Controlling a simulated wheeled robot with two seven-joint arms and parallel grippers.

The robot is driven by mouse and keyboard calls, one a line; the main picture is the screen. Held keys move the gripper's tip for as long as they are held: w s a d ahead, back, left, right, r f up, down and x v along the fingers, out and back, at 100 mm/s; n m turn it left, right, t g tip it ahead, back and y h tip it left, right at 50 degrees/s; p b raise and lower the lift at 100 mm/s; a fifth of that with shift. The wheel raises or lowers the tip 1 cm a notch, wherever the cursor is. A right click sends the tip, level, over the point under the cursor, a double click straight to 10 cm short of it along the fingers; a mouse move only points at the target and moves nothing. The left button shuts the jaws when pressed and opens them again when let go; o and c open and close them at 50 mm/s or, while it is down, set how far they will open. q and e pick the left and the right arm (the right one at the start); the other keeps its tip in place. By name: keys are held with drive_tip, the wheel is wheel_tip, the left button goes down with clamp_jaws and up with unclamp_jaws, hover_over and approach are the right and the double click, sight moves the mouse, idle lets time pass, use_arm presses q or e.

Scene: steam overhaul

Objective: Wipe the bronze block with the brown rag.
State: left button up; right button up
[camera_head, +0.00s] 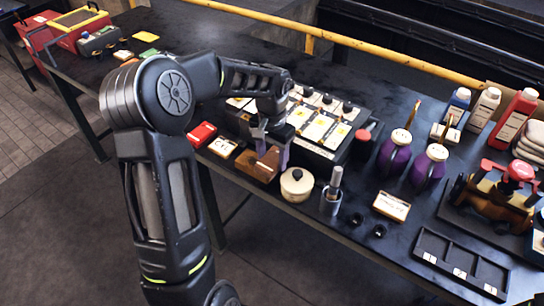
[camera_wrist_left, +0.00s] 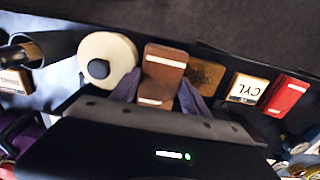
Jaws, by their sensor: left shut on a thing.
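My left gripper (camera_head: 273,150) points down at the front edge of the dark bench. It is shut on a reddish-brown folded piece with pale stripes, which looks like the brown rag (camera_wrist_left: 166,66). The rag stands between the two fingers in the left wrist view. A brown block, seemingly the bronze block (camera_head: 247,164), sits right beside the rag. The block also shows in the left wrist view (camera_wrist_left: 208,74), partly hidden by the rag and a finger. I cannot tell whether rag and block touch. My right gripper is not in view.
A round cream pot (camera_head: 297,184) stands close to the right of the block. A label card (camera_head: 223,147) and a red box (camera_head: 202,134) lie to its left. A black case with cream panels (camera_head: 322,126) is behind. Purple jugs (camera_head: 394,155) stand farther right.

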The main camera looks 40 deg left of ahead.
use_arm(q)
drive_tip(key=shift+f, duration=0.15)
drive_tip(key=shift+a+p, duration=0.35)
drive_tip(key=shift+a, duration=1.5)
drive_tip(key=shift+a, duration=0.1)
drive_tip(key=shift+s+a, duration=0.1)
drive_tip(key=shift+a, duration=1.65)
drive_tip(key=shift+a+f+p, duration=0.15)
drive_tip(key=shift+a+p, duration=0.1)
drive_tip(key=shift+a, duration=0.7)
drive_tip(key=shift+a+f+p, duration=0.1)
drive_tip(key=shift+a+p, duration=0.1)
drive_tip(key=shift+a, duration=0.7)
